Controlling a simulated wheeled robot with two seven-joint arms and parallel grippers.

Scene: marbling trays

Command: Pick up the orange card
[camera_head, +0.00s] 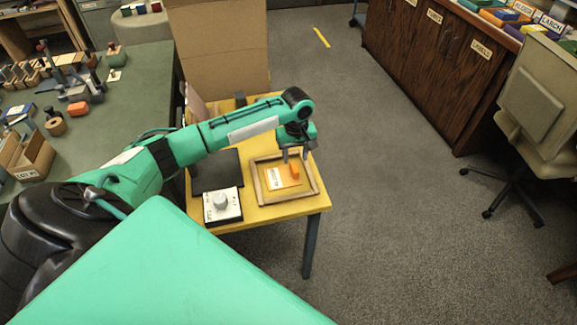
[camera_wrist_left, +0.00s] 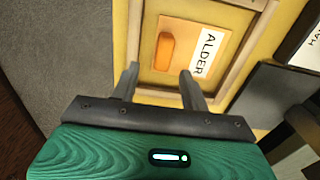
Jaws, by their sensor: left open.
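The orange card (camera_head: 272,183) lies inside a wooden-framed tray (camera_head: 314,187) on a yellow table. It carries a white label reading ALDER and a raised orange grip block (camera_head: 295,170). In the left wrist view the card (camera_wrist_left: 186,30) and its orange block (camera_wrist_left: 164,52) lie just beyond my fingertips. My left gripper (camera_head: 294,156) is over the tray, close to the orange block. In the left wrist view its fingers (camera_wrist_left: 159,78) are apart with nothing between them. I cannot tell the exact height above the card. My right gripper is out of view.
A cardboard sheet (camera_head: 220,50) stands behind. A cluttered green table (camera_head: 150,75) is on the left. An office chair (camera_head: 535,110) and open carpet are right.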

